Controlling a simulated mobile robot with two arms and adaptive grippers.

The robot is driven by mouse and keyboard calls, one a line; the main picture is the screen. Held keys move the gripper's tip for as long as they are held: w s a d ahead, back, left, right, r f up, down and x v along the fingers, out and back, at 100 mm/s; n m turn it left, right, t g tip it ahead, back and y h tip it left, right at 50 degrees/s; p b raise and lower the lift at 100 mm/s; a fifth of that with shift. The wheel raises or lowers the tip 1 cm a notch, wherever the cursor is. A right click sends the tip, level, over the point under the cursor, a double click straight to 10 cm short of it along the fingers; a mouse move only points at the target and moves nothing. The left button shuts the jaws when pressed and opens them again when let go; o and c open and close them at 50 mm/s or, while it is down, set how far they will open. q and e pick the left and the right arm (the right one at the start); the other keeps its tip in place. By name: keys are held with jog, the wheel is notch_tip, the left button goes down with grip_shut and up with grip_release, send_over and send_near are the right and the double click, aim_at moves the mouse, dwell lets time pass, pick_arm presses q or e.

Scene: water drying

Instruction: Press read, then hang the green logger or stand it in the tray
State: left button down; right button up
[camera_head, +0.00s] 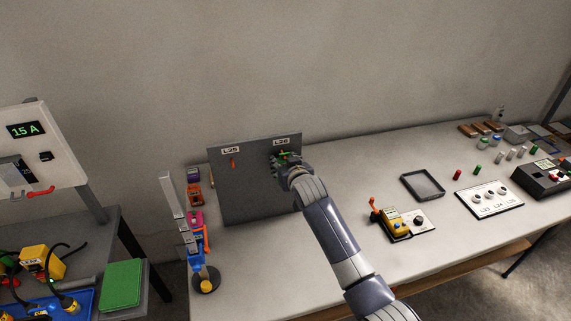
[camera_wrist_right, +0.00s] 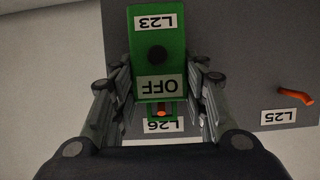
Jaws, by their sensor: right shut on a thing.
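My right gripper (camera_head: 287,163) is at the grey board (camera_head: 255,185) near the L26 label (camera_head: 281,142). It is shut on the green logger (camera_wrist_right: 158,27), gripping its sides. The logger shows upside down in the right wrist view, with an L23 label, a black round spot and a panel reading OFF. An orange peg tip (camera_wrist_right: 161,112) shows in the opening at the logger's end by L26; whether it bears the logger is unclear. A bare orange hook (camera_head: 233,163) is above nothing at L25. My left gripper is out of view.
A yellow device (camera_head: 396,225) with an orange lever is right of my arm. A white panel (camera_head: 488,200) and a black box (camera_head: 545,178) stand farther right. A rack with coloured items (camera_head: 195,218) stands left of the board.

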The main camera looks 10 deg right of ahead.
jog(key=shift+w+d+r, duration=0.1)
jog(key=shift+w+r, duration=0.1)
jog(key=shift+r, duration=0.3)
jog(key=o, duration=1.2)
jog(key=shift+o, duration=0.3)
jog(key=shift+w+f, duration=0.2)
jog(key=shift+w, duration=0.1)
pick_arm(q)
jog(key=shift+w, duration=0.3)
pick_arm(e)
jog(key=shift+w+f, duration=0.1)
jog(key=shift+w, duration=0.1)
jog(key=shift+s, duration=0.1)
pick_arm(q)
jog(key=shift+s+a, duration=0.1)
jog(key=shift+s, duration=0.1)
pick_arm(e)
jog(key=shift+s+f, duration=0.1)
